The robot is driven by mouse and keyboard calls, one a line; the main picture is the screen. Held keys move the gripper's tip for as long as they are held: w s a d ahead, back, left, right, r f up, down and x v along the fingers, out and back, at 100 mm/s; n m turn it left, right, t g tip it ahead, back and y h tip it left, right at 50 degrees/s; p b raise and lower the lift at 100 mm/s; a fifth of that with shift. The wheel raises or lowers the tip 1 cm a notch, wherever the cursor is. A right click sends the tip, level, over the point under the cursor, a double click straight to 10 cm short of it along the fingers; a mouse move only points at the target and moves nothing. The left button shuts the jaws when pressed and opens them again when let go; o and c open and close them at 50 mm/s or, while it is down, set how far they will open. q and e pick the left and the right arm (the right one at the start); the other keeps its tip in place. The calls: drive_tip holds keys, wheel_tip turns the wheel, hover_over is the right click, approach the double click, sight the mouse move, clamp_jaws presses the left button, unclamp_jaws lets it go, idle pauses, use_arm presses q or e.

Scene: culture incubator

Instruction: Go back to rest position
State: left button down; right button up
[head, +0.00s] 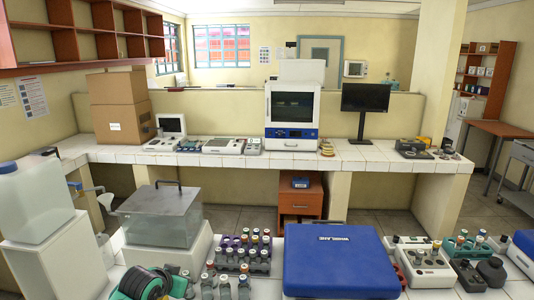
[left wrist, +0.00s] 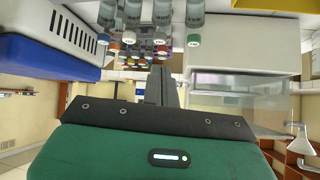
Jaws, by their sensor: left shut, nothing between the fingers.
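My left gripper (left wrist: 160,85) shows in the left wrist view with its dark fingers together and nothing between them. Its green and black body fills the bottom of that view. In the head view a green and black part of my left arm (head: 140,284) shows at the bottom edge, left of the vial racks. The culture incubator (head: 292,108), a white box with a dark window and blue lower panel, stands with its door shut on the far tiled bench. My right gripper is not in view.
Racks of capped vials (head: 240,254) stand near my left arm, with loose bottles in front. A lidded clear bath (head: 162,216) is behind it. A blue case (head: 338,262) lies at the middle of the near bench. Small instruments (head: 428,262) stand to the right.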

use_arm(q)
drive_tip(key=s+d+f+g, duration=0.1)
drive_tip(key=s+d+f, duration=0.1)
drive_tip(key=s+f, duration=0.5)
drive_tip(key=s+d+f+g, duration=0.2)
drive_tip(key=s, duration=0.9)
drive_tip(key=s+a+f+n+g+y, duration=0.1)
drive_tip(key=s+a+n+g+y, duration=0.15)
drive_tip(key=s, duration=2.15)
wheel_tip(320, 180, down, 30)
drive_tip(key=g, duration=0.2)
drive_tip(key=s+a+f, duration=0.1)
drive_tip(key=s+f, duration=0.8)
drive_tip(key=f, duration=0.2)
drive_tip(key=s+a+f+m+b, duration=0.1)
drive_tip(key=s+a+f, duration=0.1)
drive_tip(key=s+f, duration=0.8)
drive_tip(key=shift+s+a+f+g, duration=0.15)
drive_tip(key=shift+a+f+g, duration=0.1)
drive_tip(key=shift+f+g, duration=0.3)
drive_tip(key=shift+f, duration=0.1)
